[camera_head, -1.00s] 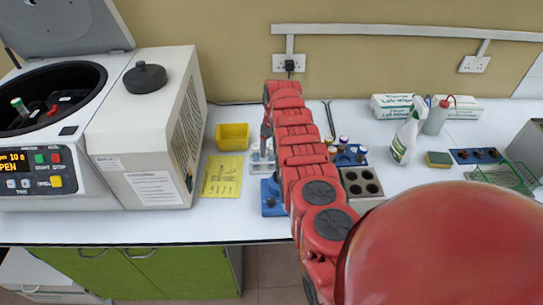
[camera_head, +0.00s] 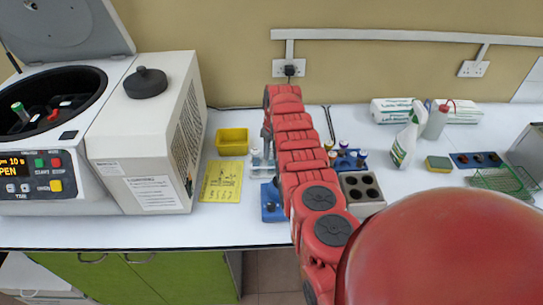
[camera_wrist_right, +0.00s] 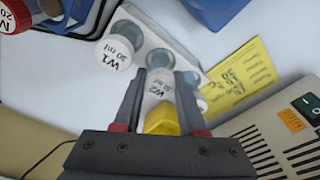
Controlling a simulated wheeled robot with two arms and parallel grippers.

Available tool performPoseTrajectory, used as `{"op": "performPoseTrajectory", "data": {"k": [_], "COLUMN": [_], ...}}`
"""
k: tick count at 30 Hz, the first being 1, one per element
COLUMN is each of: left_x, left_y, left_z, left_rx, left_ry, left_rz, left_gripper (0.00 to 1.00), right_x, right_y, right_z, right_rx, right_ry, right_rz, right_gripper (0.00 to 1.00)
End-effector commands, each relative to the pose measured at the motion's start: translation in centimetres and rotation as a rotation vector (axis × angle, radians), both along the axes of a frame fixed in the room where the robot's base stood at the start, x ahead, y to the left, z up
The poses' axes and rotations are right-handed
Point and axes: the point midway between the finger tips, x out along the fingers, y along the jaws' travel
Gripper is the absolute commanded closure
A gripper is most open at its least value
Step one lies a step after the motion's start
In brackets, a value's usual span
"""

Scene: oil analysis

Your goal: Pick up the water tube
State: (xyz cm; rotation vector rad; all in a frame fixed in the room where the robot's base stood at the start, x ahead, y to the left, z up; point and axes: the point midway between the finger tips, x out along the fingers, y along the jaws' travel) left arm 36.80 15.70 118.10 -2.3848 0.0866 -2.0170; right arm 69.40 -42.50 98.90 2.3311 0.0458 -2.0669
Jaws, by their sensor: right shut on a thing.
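A white rack (camera_wrist_right: 146,40) in the right wrist view holds clear tubes with white lids. One lid reads "W1 30 ml" (camera_wrist_right: 115,52). The tube marked W2 (camera_wrist_right: 158,86) is between the fingers of my right gripper (camera_wrist_right: 159,76), which is shut on it. I cannot tell whether this tube has left the rack. In the head view my right gripper (camera_head: 267,135) points down at the rack (camera_head: 262,170), and the red arm partly hides both. My left gripper is not in view.
A yellow bin (camera_head: 233,141) and yellow note (camera_head: 221,181) lie left of the rack, beside the open centrifuge (camera_head: 150,130). A blue block (camera_head: 273,203) stands in front. Right of my arm are a blue rack of capped tubes (camera_head: 349,159) and a four-hole block (camera_head: 363,191).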

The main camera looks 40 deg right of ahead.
Motion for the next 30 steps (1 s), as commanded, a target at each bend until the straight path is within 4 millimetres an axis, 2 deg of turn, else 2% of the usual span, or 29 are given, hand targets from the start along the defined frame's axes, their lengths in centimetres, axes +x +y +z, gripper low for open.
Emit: {"op": "performPoseTrajectory", "data": {"k": [11,15,21,25,30], "left_x": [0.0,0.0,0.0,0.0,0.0], "left_y": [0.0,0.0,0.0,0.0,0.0], "left_z": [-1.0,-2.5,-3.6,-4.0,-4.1], "left_rx": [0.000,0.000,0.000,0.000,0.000], "left_ry": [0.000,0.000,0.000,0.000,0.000], "left_rz": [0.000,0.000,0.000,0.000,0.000], "left_gripper": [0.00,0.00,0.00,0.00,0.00], "right_x": [0.2,0.1,0.1,0.0,0.0], "right_y": [-0.1,0.0,0.0,0.0,0.0], "right_z": [2.6,5.0,8.1,9.3,9.9], "right_rx": [-0.005,-0.003,-0.001,0.000,0.000], "right_ry": [-0.007,-0.006,-0.003,-0.002,0.000], "right_rz": [0.000,0.001,0.000,0.000,0.000], "right_gripper": [1.00,1.00,1.00,1.00,1.00]}}
